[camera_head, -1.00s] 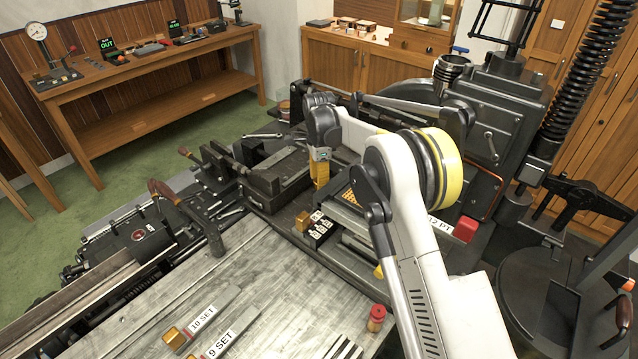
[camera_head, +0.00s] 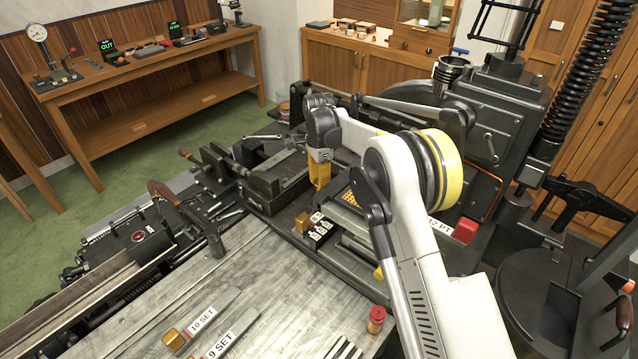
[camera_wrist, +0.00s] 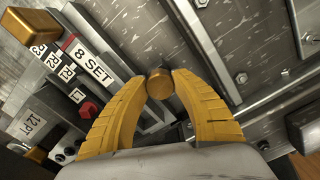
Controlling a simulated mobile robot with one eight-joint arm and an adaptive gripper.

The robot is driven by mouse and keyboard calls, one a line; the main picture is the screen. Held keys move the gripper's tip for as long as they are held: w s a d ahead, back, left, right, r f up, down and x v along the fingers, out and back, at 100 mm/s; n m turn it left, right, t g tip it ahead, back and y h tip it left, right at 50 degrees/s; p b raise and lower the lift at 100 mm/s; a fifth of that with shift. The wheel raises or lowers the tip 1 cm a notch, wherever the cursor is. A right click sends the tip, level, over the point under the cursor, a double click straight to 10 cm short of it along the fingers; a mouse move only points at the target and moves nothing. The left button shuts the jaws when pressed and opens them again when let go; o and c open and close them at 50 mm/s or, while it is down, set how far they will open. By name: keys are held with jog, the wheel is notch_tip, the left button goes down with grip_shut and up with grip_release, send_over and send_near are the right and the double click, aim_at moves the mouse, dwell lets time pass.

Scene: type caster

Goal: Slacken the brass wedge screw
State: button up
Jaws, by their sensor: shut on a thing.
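In the wrist view the brass wedge screw (camera_wrist: 160,83) shows as a round brass head between the yellow fingertips. My gripper (camera_wrist: 163,78) is shut on it, one finger on each side. In the head view my gripper (camera_head: 320,172) points down at the casting machine, beside the dark matrix area, and its fingers hide the screw there. How far the screw is turned cannot be told.
A brass block (camera_wrist: 30,30) with an "8 SET" label (camera_wrist: 89,60) and a red knob (camera_wrist: 88,109) lie left of my fingers. In the head view a red block (camera_head: 467,229) stands right of my arm. The pale bench top (camera_head: 270,290) is partly clear in front.

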jog(key=n, duration=0.9)
jog(key=shift+n, duration=0.4)
jog(key=n, duration=0.5)
jog(key=shift+n, duration=0.3)
jog(key=n, duration=0.4)
jog(key=shift+n, duration=0.3)
jog(key=o, duration=1.2)
